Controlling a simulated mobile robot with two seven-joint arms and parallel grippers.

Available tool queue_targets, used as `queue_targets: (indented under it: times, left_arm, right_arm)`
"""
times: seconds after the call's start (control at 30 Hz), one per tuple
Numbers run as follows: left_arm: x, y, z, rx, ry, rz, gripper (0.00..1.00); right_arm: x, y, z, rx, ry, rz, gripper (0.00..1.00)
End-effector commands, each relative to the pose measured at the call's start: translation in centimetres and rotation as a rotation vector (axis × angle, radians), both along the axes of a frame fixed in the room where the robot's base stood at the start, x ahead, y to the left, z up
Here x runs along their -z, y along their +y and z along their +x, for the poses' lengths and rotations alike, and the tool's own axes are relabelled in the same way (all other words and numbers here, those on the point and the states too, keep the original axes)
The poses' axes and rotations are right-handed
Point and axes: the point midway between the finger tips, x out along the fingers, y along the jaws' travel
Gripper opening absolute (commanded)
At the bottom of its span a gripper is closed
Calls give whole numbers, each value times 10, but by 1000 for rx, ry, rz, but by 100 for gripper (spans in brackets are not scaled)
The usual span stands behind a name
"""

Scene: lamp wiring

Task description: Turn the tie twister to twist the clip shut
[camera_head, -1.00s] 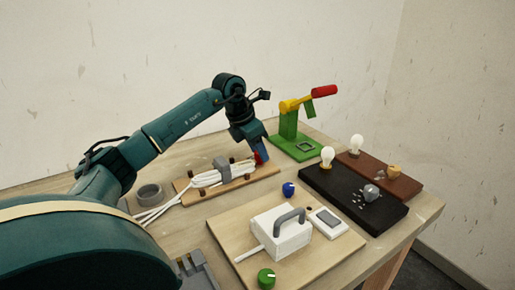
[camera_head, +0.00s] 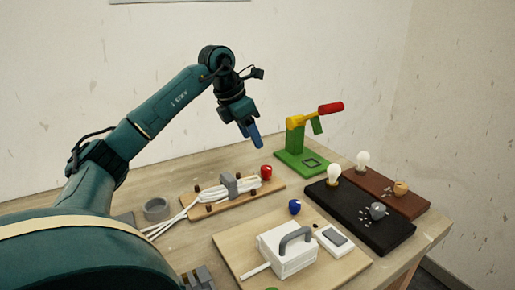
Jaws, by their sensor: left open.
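The tie twister, which I take to be the small red knob (camera_head: 266,172), sits at the right end of a wooden board. A bundle of white cable (camera_head: 207,192) lies on the same board between dark pegs. A grey clip (camera_head: 230,186) stands around the bundle, just left of the knob; I cannot tell how tight it is. My left gripper (camera_head: 254,140) points down with blue fingers, open and empty, in the air above and a little left of the red knob, apart from it. My right gripper is not in view.
A grey tape roll (camera_head: 157,208) lies left of the board. A green stand (camera_head: 301,160) with a yellow and red lever is behind right. A black board (camera_head: 360,222) and a brown board (camera_head: 410,205) carry bulbs. A white box (camera_head: 287,252) with a handle is in front.

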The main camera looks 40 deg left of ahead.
Motion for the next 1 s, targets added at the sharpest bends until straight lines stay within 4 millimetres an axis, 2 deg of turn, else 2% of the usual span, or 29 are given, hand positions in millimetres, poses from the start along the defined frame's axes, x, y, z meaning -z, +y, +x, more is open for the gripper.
queue_targets:
  times: [0.1, 0.23, 1.0]
  left_arm:
    - [-15, 1, -5, 0, -1, -1, 50]
    - [-21, 2, -8, 0, 0, -1, 50]
    - [-21, 2, -8, 1, 1, 0, 50]
  right_arm:
    - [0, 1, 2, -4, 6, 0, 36]
    - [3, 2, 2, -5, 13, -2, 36]
    - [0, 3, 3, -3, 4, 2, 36]
